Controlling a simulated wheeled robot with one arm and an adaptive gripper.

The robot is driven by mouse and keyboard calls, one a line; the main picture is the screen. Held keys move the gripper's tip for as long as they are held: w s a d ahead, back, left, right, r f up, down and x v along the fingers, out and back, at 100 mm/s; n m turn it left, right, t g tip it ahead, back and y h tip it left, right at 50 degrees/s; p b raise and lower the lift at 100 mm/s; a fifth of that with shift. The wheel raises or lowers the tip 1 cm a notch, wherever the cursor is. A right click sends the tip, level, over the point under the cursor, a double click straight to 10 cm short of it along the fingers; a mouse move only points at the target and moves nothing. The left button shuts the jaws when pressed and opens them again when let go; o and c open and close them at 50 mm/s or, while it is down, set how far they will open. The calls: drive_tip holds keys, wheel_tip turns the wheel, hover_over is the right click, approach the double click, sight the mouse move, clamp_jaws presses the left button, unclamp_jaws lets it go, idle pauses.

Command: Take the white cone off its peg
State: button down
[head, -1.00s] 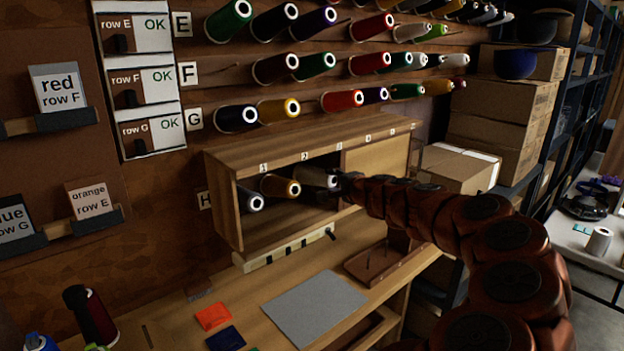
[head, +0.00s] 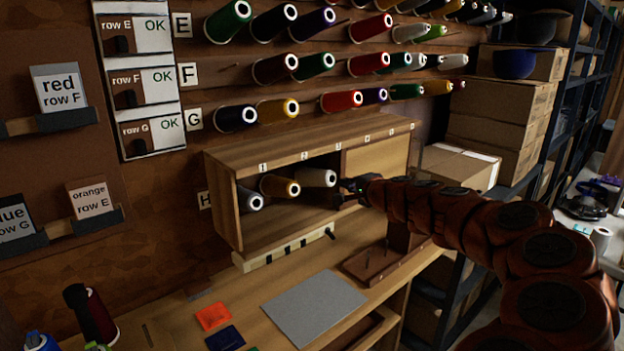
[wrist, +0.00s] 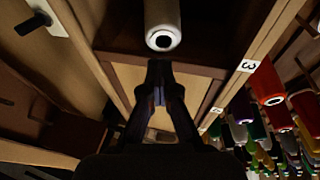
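The white cone (head: 316,178) lies on its side in the open cubby under the number 3 label, its round end facing out. In the wrist view the white cone (wrist: 163,25) is at the top centre, just beyond the fingertips. Its peg is hidden by the cone. My gripper (head: 342,192) is just right of and in front of the cone, apart from it. In the wrist view my gripper (wrist: 160,66) has its fingers converging to tips that look together, with nothing held between them.
The wooden cabinet (head: 226,205) surrounds the cone, and a closed panel (head: 375,168) covers its right part. A peg stand (head: 375,262) is on the bench below, beside a grey mat (head: 314,308).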

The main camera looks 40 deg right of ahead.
drive_tip(key=c, duration=1.4)
unclamp_jaws()
drive_tip(key=v, duration=1.2)
drive_tip(key=shift+a, duration=0.1)
